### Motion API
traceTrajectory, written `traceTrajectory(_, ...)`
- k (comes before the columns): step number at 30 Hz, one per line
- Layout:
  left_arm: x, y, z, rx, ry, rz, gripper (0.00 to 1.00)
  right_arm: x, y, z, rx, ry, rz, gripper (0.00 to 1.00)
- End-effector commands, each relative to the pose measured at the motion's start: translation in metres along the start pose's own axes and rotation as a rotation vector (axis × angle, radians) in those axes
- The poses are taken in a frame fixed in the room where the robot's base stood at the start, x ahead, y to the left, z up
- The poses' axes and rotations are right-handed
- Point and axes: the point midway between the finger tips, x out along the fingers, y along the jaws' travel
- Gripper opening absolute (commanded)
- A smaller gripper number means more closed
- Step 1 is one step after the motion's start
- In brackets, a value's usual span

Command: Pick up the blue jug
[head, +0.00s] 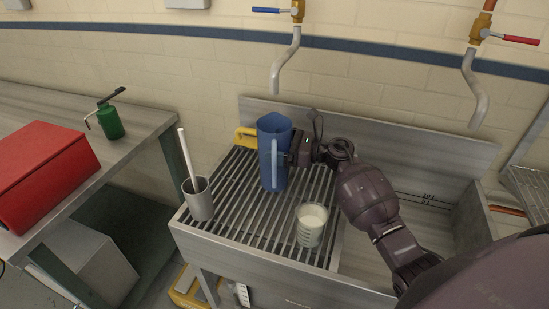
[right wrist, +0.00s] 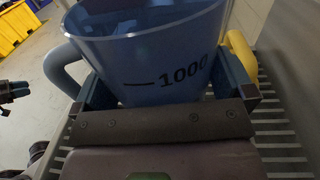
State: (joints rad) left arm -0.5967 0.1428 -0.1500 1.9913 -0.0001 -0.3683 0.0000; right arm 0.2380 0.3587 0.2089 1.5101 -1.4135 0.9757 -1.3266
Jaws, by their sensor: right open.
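The blue jug (head: 268,165) stands upright on the slatted drain rack (head: 232,215) in the head view. My right gripper (head: 294,150) is at its right side, at upper-body height. In the right wrist view, the jug (right wrist: 150,65) fills the space between the two fingers of my right gripper (right wrist: 168,88), below its rim and its "1000" mark. The fingers are apart, one on each side of the jug; I cannot tell whether they touch it. The jug's handle (right wrist: 64,68) lies outside the left finger. My left gripper does not show in the head view.
A grey cup with a white stick (head: 199,198) and a measuring beaker with white contents (head: 311,224) stand on the rack. A yellow object (head: 245,136) is behind the jug. A red box (head: 42,172) and green bottle (head: 110,122) are on the left bench.

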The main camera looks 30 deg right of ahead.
Motion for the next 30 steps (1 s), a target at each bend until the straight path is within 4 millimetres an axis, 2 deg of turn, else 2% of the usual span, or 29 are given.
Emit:
traceTrajectory(3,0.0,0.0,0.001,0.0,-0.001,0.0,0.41,0.0,0.0,0.0,0.0,0.0,0.0,1.0)
traceTrajectory(13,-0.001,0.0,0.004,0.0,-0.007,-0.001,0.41,0.0,0.0,0.0,0.0,0.0,0.0,0.5)
traceTrajectory(23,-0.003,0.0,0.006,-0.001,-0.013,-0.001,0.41,0.0,-0.001,0.006,-0.003,-0.003,0.0,0.5)
traceTrajectory(30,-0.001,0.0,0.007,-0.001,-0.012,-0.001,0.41,-0.001,-0.002,0.031,-0.006,-0.002,0.0,0.5)
